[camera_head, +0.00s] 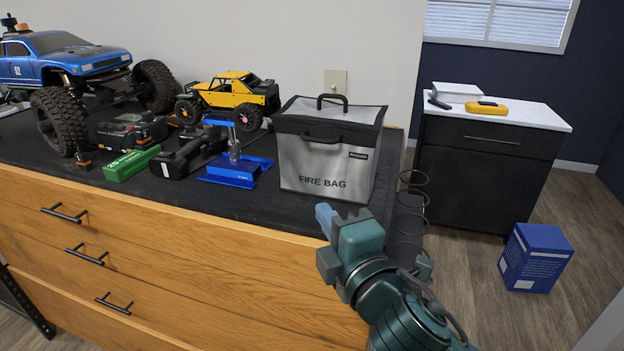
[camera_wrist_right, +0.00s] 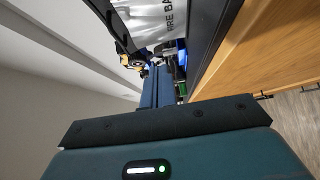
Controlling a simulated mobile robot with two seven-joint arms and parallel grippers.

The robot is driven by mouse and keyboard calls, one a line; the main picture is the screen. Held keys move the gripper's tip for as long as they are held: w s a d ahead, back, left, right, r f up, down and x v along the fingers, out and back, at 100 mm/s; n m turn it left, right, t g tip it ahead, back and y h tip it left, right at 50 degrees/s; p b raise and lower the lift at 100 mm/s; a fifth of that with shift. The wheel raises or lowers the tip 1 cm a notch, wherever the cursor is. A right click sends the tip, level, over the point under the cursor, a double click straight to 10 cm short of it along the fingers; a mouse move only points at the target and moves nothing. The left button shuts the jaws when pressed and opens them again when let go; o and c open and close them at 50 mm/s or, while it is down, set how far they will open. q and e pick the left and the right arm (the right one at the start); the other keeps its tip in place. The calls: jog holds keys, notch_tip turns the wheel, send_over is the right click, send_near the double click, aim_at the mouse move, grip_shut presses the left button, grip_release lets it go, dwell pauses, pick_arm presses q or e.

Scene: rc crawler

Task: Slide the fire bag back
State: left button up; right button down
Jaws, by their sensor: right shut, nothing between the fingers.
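In the right wrist view, part of the bag (camera_wrist_right: 160,20) shows beyond the fingers (camera_wrist_right: 158,88). My left gripper is not in view.
A blue metal stand (camera_head: 235,172) is close to the bag's left. A green box (camera_head: 132,163), a black tool (camera_head: 185,158), a yellow crawler (camera_head: 232,95) and a blue truck (camera_head: 65,65) are farther left. The wall stands behind. A blue carton (camera_head: 536,257) is on the floor at right.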

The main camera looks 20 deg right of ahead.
send_near(306, 167)
jog(key=w+a, duration=0.2)
jog(key=shift+a+r, duration=0.2)
jog(key=shift+a, duration=0.2)
jog(key=w+d, duration=0.1)
jog(key=w, duration=0.2)
jog(key=shift+d+f+p, duration=0.1)
jog(key=shift+d+p, duration=0.25)
jog(key=shift+d, duration=0.05)
jog(key=shift+w+d, duration=0.3)
jog(key=shift+w, duration=0.1)
